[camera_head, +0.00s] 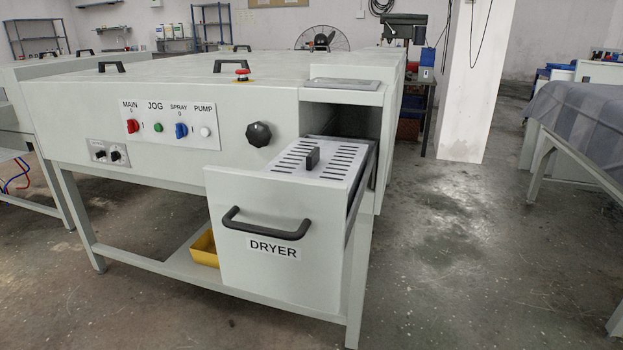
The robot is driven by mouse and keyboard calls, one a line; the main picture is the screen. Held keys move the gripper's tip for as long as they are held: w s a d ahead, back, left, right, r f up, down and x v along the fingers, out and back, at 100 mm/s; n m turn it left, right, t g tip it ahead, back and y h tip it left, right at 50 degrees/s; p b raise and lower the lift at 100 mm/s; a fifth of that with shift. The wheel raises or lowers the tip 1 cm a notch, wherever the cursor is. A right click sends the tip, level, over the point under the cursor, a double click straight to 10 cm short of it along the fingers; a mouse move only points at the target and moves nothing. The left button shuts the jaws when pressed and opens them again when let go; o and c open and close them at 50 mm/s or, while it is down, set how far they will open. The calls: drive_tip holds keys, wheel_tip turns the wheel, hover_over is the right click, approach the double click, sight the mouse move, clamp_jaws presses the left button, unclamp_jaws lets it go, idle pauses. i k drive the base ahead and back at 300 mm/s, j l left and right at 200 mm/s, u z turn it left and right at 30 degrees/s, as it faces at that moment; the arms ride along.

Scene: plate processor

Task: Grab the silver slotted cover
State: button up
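The silver slotted cover (328,159) lies flat on top of the pulled-out drawer labelled DRYER. It is a light plate with rows of dark slots and a small dark upright handle (312,159) near its middle. Its back part reaches toward the dark opening of the machine. The drawer (258,270) has a pale front panel and a black bar handle (266,224). My gripper is not in view.
The plate processor body (60,95) stands left of and behind the drawer, with switches, a black knob (258,134) and a red emergency button (241,74). A yellow bin (204,248) sits on the lower shelf. A covered table (580,115) stands at right. The floor (460,240) between is clear.

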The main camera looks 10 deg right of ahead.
sight(334, 162)
drive_tip(key=i+l, duration=0.1)
drive_tip(key=l, duration=0.35)
drive_tip(key=i+l, duration=0.1)
drive_tip(key=l, duration=0.35)
drive_tip(key=i+l, duration=0.1)
drive_tip(key=l, duration=0.35)
drive_tip(key=i+l+z, duration=0.1)
drive_tip(key=l, duration=0.35)
drive_tip(key=i+l, duration=0.15)
drive_tip(key=l, duration=0.3)
